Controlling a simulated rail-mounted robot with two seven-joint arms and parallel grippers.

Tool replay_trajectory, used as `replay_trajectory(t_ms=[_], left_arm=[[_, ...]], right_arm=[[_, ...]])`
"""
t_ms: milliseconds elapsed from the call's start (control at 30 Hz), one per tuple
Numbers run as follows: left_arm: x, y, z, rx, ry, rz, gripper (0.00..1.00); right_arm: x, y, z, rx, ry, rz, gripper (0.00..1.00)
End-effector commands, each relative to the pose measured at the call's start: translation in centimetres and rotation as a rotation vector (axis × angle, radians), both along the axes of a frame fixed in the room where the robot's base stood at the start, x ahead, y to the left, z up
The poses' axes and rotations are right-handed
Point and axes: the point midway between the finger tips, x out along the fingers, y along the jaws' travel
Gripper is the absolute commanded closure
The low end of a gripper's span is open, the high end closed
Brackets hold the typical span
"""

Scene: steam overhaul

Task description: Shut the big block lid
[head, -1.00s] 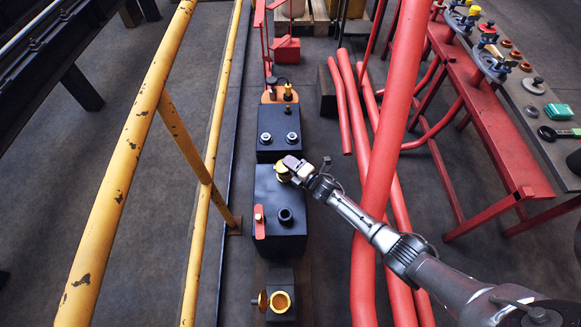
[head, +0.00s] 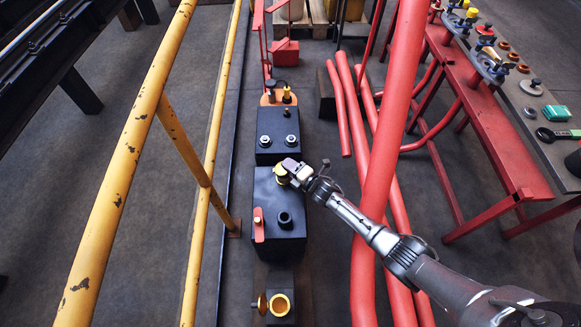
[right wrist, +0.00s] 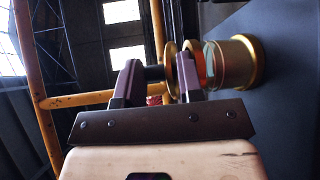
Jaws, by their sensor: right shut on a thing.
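The big black block (head: 278,208) stands mid-picture in the head view, with its brass-coloured lid (head: 281,174) at the top right partly covered by my right gripper (head: 290,170). In the right wrist view, my right gripper (right wrist: 155,78) is shut on the lid's dark knob (right wrist: 153,73). The lid disc (right wrist: 171,70) stands on edge between the fingers, facing the brass neck (right wrist: 233,63) on the block. It looks tilted open, with its hinge side hidden behind a finger. My left gripper is not in view.
A small block with an open brass mouth (head: 280,305) stands in front, its lid (head: 262,304) swung left. A red handle (head: 258,224) sits on the big block. Yellow rails (head: 130,160) run left; thick red pipes (head: 385,130) and a red bench (head: 480,110) stand right.

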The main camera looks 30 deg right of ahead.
Motion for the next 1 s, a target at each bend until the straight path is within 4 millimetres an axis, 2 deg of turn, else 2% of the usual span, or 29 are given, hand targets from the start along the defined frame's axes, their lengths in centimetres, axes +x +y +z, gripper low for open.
replay_trajectory(t_ms=[33,267,300,433,567,1000], left_arm=[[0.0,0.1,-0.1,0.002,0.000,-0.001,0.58],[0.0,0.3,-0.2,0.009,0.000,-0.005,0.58],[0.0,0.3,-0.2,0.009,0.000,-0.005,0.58],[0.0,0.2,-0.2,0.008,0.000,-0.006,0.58],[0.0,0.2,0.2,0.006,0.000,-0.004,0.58],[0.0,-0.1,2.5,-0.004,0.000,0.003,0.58]], right_arm=[[-0.4,-0.2,-1.0,-0.008,0.021,-0.006,0.89],[-0.5,-0.2,-1.1,-0.009,0.022,-0.005,0.89],[-0.5,-0.2,-1.1,-0.009,0.022,-0.005,0.64],[-0.4,-0.1,-0.8,-0.007,0.014,-0.003,0.51],[-0.6,-0.2,-0.7,-0.007,0.015,-0.003,0.50],[-3.3,-0.9,0.4,-0.005,0.011,-0.001,0.50]])
